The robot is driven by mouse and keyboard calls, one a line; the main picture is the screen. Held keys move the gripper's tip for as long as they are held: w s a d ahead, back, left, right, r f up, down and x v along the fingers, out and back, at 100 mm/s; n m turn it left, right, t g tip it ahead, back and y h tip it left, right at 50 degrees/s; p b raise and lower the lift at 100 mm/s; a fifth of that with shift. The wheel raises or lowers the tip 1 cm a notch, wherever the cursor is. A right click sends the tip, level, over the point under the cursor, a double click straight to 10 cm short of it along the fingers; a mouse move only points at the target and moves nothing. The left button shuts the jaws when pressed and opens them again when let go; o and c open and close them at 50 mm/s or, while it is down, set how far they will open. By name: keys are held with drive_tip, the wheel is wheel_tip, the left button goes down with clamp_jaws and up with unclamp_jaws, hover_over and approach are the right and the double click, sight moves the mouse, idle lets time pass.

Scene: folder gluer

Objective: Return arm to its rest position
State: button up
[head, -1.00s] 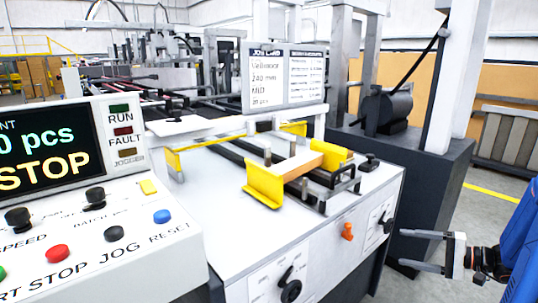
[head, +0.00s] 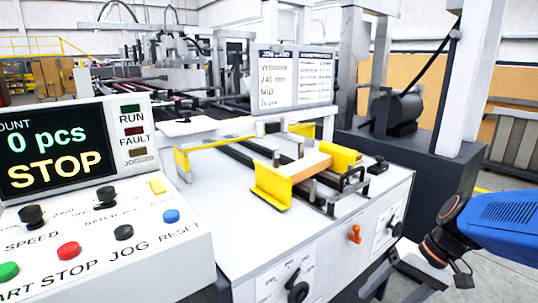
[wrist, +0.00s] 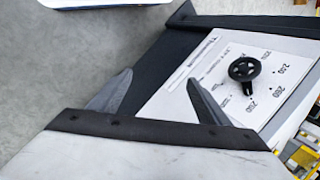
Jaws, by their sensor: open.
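My gripper (head: 376,284) is at the lower right of the head view, beside the front right side of the machine's white table. It points down and left from my blue arm, and its tips are partly cut off or hard to make out. In the wrist view its two grey fingers stand wide apart, and the gripper (wrist: 158,98) is open with nothing between them. Beyond the right finger is a white panel (wrist: 215,70) with a black knob (wrist: 245,69) and printed numbers.
The white machine table (head: 225,215) carries yellow guides (head: 272,187). The control console (head: 110,262) at left reads "0 pcs STOP". Grey floor (wrist: 40,60) is open left in the wrist view.

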drive_tip(key=s+d+r+n+t+h, duration=0.1)
drive_tip(key=s+r+n+t+h, duration=0.1)
drive_tip(key=s+r+t+h, duration=0.2)
drive_tip(key=shift+s+d+h, duration=0.3)
drive_tip(key=shift+s+h, duration=0.4)
drive_tip(key=shift+s, duration=0.85)
